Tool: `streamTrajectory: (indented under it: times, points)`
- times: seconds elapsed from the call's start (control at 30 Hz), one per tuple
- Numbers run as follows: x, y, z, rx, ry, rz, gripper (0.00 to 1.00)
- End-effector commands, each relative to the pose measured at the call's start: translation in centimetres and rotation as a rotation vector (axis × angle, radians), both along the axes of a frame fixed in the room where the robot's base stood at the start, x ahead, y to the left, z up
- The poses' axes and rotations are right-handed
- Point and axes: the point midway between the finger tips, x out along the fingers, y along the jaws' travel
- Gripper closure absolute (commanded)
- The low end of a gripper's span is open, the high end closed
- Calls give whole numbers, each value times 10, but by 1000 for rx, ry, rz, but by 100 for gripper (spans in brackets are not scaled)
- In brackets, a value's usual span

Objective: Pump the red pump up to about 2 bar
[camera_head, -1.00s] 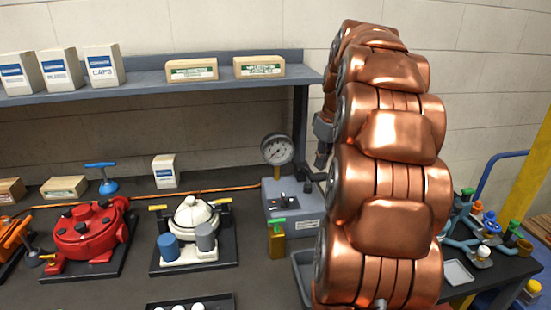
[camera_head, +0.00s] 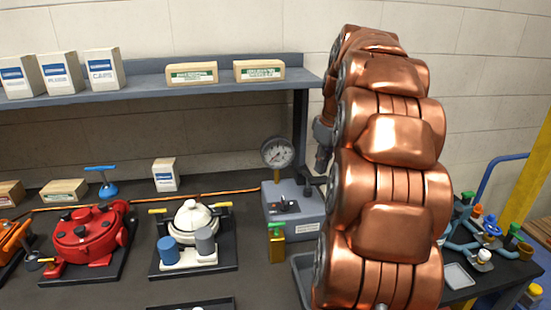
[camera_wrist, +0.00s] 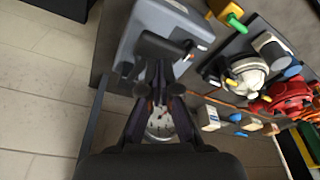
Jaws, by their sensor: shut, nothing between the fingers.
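The red pump (camera_head: 88,235) stands on a black base at the left in the head view. It shows at the right in the wrist view (camera_wrist: 288,95). A blue T-handle (camera_head: 100,172) stands upright behind it. A round white gauge (camera_head: 277,153) rises from a grey box (camera_head: 292,208); its needle is too small to read. My gripper (camera_wrist: 158,88) is shut and empty, close to a dark handle (camera_wrist: 165,45) on the grey box; I cannot tell whether they touch. The gauge shows between its finger linkages.
A white pump (camera_head: 193,230) stands between the red pump and the grey box. A shelf (camera_head: 200,78) with cartons runs above the bench. Coloured valves (camera_head: 485,230) lie at the right.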

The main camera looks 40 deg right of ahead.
Motion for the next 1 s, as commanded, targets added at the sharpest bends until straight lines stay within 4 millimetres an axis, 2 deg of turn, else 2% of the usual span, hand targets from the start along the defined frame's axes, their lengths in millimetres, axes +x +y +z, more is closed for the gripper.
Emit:
streamTrajectory:
  times: [0.47,1.0]
  points:
    - [0,0,-1,0,0,0,100]
    - [0,0,-20,-1,-1,0,100]
